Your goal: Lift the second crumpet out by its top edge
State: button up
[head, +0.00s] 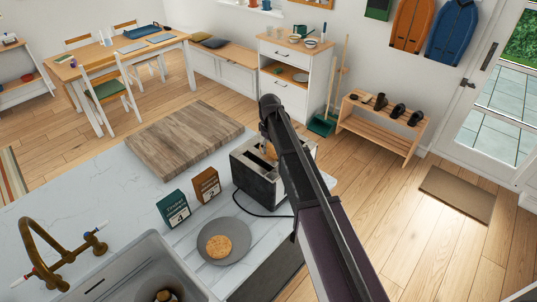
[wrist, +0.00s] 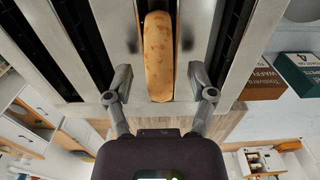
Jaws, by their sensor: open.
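The second crumpet (wrist: 158,58) stands on edge in a slot of the toaster (wrist: 222,45), its browned top edge showing in the wrist view. In the head view a bit of the crumpet (head: 271,151) shows at the toaster (head: 258,178), beside my arm. My gripper (wrist: 159,93) is open, with one finger to each side of the crumpet's near end and a gap on both sides. The gripper is hidden behind my arm in the head view. Another crumpet (head: 219,246) lies flat on a grey plate (head: 239,255).
Two boxes, green (head: 174,208) and brown (head: 206,184), stand left of the toaster. A wooden board (head: 183,138) lies behind them. The sink (head: 120,275) and brass tap (head: 50,250) are at the front left. A dark cord runs by the toaster.

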dwell(0.3)
grip_shut()
jog(key=shift+r, duration=0.15)
notch_tip(320, 180, up, 10)
jog(key=p, duration=1)
dwell(0.8)
